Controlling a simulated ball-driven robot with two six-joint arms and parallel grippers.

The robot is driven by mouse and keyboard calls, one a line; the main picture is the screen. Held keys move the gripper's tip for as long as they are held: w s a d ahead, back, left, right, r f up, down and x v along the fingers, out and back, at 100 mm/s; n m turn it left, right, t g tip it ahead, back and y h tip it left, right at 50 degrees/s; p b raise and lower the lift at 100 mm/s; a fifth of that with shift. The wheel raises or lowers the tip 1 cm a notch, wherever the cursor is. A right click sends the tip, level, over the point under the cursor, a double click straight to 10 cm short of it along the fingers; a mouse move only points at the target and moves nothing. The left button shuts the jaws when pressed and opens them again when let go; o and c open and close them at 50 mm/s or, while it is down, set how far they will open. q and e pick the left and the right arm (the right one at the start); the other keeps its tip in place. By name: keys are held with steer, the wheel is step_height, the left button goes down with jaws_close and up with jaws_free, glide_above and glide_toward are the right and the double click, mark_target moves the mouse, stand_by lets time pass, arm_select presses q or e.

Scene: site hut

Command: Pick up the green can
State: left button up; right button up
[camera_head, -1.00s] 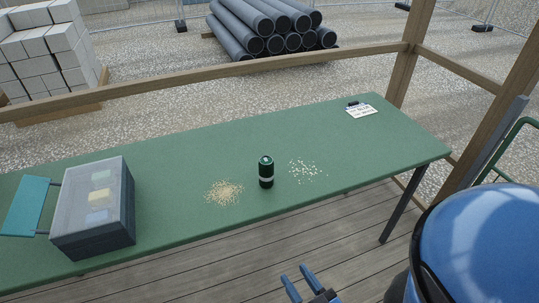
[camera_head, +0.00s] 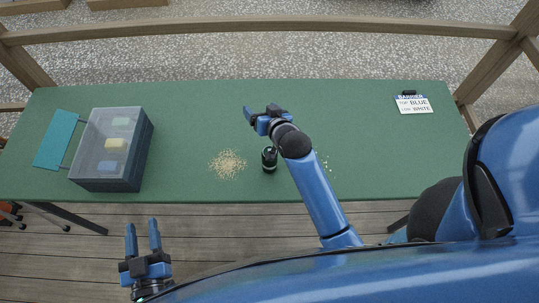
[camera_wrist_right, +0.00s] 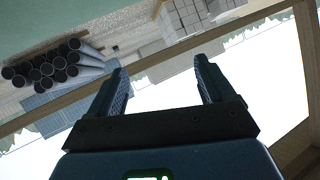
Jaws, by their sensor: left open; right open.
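The dark green can (camera_head: 269,159) with a pale band stands upright on the green table (camera_head: 370,150), near its front edge in the head view. My right gripper (camera_head: 257,112) is open and empty over the table, beyond the can and slightly left of it. Its forearm passes just right of the can. The right wrist view shows the open jaws (camera_wrist_right: 160,85) with nothing between them; the can is not in that view. My left gripper (camera_head: 142,228) is open and empty in front of the table, over the deck.
A dark box with a clear lid (camera_head: 113,147) stands at the left of the table, by a teal panel (camera_head: 58,139). Tan crumbs (camera_head: 228,164) lie left of the can; pale bits (camera_head: 326,163) lie right, partly behind my arm. A lettered card (camera_head: 413,104) lies far right.

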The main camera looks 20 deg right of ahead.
steer(key=w+a+g, duration=0.1)
steer(key=w+g, duration=0.1)
steer(key=m+g+h+p, duration=0.25)
steer(key=m+g, duration=0.25)
steer(key=g, duration=0.6)
glide_above(269, 148)
steer(key=s, duration=0.1)
steer(key=f, duration=0.3)
steer(key=shift+a+f+y, duration=0.1)
steer(key=shift+a+y, duration=0.15)
steer(key=shift+a, duration=0.15)
steer(key=f, duration=0.1)
steer(key=f+b, duration=0.1)
steer(key=f, duration=0.1)
steer(key=shift+s+d+f, duration=0.1)
steer(key=shift+s+d, duration=0.05)
steer(key=shift+s, duration=0.15)
steer(key=shift+f, duration=1)
steer(key=shift+d+f+p, duration=0.1)
steer(key=shift+f+p, duration=0.9)
steer(key=shift+f, duration=1.7)
arm_select(q)
step_height(269, 148, up, 5)
steer(key=shift+f, duration=0.15)
